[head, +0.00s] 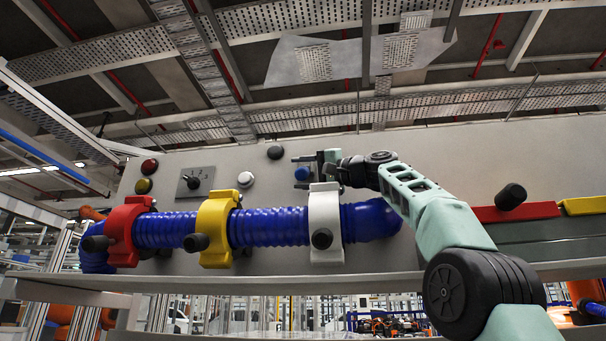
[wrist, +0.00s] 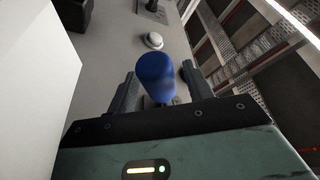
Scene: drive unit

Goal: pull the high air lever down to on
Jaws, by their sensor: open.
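The air lever shows as a blue handle (head: 302,173) high on the grey panel, right of the white button. In the wrist view the blue handle (wrist: 156,75) stands between my two fingers, with a gap visible on each side. My gripper (head: 311,164) is open around the handle in the head view, reaching in from the right; it also shows in the wrist view (wrist: 158,88). The lever's base and pivot are mostly hidden by my gripper and the handle.
A thick blue hose (head: 271,227) runs below, held by red (head: 123,232), yellow (head: 215,228) and white (head: 325,224) clamps with black knobs. The white clamp is close under my gripper. A white button (head: 246,179), a black button (head: 275,152) and a rotary switch (head: 195,182) sit nearby.

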